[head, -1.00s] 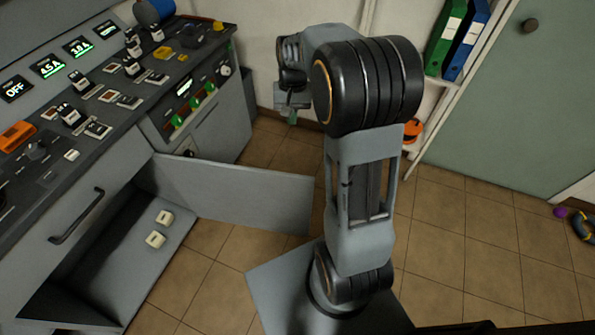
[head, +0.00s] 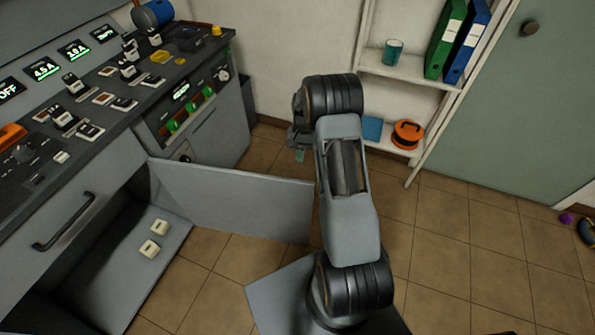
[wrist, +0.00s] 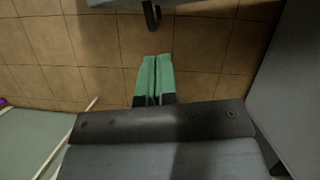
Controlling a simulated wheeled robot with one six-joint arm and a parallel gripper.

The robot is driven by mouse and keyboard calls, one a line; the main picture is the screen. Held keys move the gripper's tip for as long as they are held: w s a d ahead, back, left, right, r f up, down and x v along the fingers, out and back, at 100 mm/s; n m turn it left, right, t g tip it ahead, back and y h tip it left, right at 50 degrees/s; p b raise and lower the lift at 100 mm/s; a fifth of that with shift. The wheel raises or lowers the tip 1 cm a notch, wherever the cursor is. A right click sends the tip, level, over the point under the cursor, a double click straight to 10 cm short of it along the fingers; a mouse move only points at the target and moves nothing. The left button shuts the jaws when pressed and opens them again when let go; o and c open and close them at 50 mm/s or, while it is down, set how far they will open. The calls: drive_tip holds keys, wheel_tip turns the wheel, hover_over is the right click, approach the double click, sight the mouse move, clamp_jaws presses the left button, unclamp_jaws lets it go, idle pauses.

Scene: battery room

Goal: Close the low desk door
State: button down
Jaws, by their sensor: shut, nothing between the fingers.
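The low desk door (head: 235,197) is a flat grey panel, standing open and sticking out from the desk across the floor. Behind its left end the low compartment (head: 125,265) is open. My gripper (head: 300,156) is beyond the door's far face, near its free end, and looks apart from it. In the wrist view its green fingers (wrist: 155,78) are shut together with nothing between them, over the tiles. A grey panel edge with a dark handle (wrist: 152,16) lies ahead of the fingertips; it seems to be the door.
Two pale blocks (head: 154,237) lie in the compartment. The desk (head: 60,190) with its switches is at left. A white shelf (head: 400,70) with binders, a cup and an orange reel (head: 407,133) stands behind my arm.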

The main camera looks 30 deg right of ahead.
drive_tip(key=shift+s+a+f, duration=0.4)
drive_tip(key=shift+s+a, duration=0.1)
drive_tip(key=shift+s, duration=0.15)
drive_tip(key=shift+s+a+f, duration=0.4)
drive_tip(key=shift+s+a, duration=0.05)
drive_tip(key=shift+s, duration=0.25)
drive_tip(key=shift+s+a+f, duration=0.4)
drive_tip(key=shift+s+a, duration=0.1)
drive_tip(key=shift+s, duration=0.15)
